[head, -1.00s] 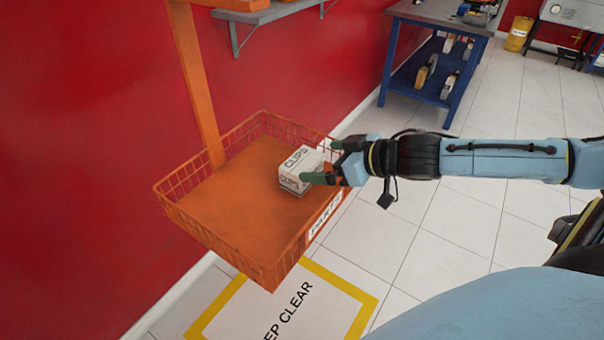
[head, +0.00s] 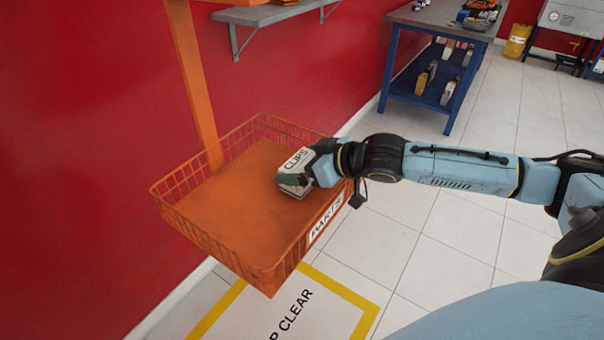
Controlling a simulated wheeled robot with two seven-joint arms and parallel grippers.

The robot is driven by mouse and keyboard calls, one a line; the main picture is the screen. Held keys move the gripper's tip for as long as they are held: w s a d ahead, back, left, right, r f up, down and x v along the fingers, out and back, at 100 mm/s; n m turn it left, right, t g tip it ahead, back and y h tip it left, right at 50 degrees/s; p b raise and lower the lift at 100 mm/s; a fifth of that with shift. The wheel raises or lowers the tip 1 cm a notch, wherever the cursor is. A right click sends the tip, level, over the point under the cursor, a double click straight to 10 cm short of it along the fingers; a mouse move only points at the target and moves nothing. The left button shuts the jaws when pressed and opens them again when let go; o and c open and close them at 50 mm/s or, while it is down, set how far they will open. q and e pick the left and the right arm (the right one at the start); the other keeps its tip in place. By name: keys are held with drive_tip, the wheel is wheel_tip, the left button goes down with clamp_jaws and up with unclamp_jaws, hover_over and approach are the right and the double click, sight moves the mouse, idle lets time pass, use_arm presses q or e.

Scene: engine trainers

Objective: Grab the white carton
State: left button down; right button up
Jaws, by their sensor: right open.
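The white carton (head: 297,161), marked CLIPS, sits in the orange wire basket (head: 215,208), near its right side. My right gripper (head: 300,174) reaches in from the right over the basket's rim. The far finger is hidden, and I cannot tell whether the fingers touch the carton. My left gripper is not in view.
The basket's wire walls stand around the carton, and an orange post (head: 192,85) rises behind it. A red wall (head: 80,130) is at the left. A blue workbench (head: 440,60) stands at the back. The basket floor left of the carton is bare.

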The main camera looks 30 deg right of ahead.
drive_tip(key=shift+w+a+f, duration=0.1)
drive_tip(key=shift+w, duration=0.05)
drive_tip(key=shift+c, duration=0.4)
drive_tip(key=c, duration=0.9)
drive_tip(key=shift+c, duration=0.2)
